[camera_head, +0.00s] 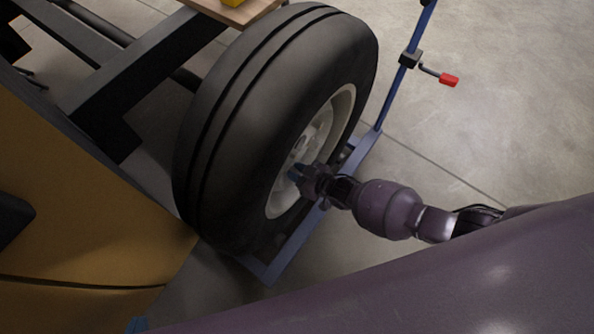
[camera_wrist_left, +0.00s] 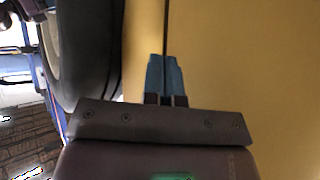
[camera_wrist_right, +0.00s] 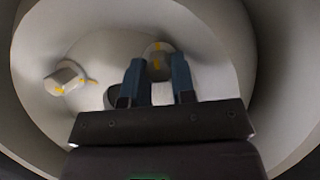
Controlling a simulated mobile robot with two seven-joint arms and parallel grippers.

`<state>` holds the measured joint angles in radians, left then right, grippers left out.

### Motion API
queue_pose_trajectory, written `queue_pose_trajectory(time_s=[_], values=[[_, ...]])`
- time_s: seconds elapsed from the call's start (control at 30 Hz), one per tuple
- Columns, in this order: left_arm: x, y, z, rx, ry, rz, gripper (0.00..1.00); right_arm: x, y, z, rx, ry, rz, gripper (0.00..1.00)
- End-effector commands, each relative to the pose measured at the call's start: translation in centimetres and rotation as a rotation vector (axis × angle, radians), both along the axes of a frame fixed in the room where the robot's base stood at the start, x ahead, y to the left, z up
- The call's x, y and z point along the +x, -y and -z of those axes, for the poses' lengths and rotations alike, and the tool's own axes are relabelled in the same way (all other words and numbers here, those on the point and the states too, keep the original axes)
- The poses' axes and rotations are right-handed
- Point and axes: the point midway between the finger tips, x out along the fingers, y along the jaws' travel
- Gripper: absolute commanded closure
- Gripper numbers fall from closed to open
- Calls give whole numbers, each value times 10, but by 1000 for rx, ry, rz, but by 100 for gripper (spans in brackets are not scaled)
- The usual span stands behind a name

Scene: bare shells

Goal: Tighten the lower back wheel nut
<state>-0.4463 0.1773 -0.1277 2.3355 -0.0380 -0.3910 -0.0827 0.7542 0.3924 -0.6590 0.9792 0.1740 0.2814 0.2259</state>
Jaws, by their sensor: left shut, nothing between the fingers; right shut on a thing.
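The wheel (camera_head: 285,110) has a big black tyre and a pale rim (camera_head: 335,115). My right gripper (camera_head: 292,174) reaches into the rim from the right. In the right wrist view its blue fingers (camera_wrist_right: 158,68) stand a little apart, shut on a wheel nut (camera_wrist_right: 157,50) with yellow marks. Another nut (camera_wrist_right: 64,78) sticks out of the rim to the left, with a yellow mark on it and one on the rim beside it. My left gripper (camera_wrist_left: 164,75) is shut and empty in front of a yellow panel; only its blue tip (camera_head: 137,324) shows at the head view's bottom edge.
A yellow body panel (camera_head: 90,210) fills the left. Dark frame bars (camera_head: 140,70) lie behind the tyre. A blue stand (camera_head: 285,252) with an upright post and red-handled crank (camera_head: 447,80) is beside the wheel. The concrete floor (camera_head: 500,110) at right is open.

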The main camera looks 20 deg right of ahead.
Motion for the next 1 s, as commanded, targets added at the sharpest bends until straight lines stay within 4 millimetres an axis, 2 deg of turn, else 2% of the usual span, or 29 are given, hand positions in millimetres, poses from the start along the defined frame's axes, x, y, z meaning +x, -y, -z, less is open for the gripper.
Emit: queue_pose_trajectory(time_s=[0.23, 0.37, 0.53, 1.0], values=[[-3, 0, 7, 8, -12, 7, 100, -1, 2, 3, 65, -55, -2, 99], [3, 3, 6, 13, 2, 20, 100, -1, 3, 5, 135, -113, -3, 99], [9, 6, 4, 13, 36, 36, 100, -2, 4, 7, 256, -209, -3, 99], [7, -2, 11, -49, 161, -11, 100, 0, 6, 10, 609, -485, 0, 99]])
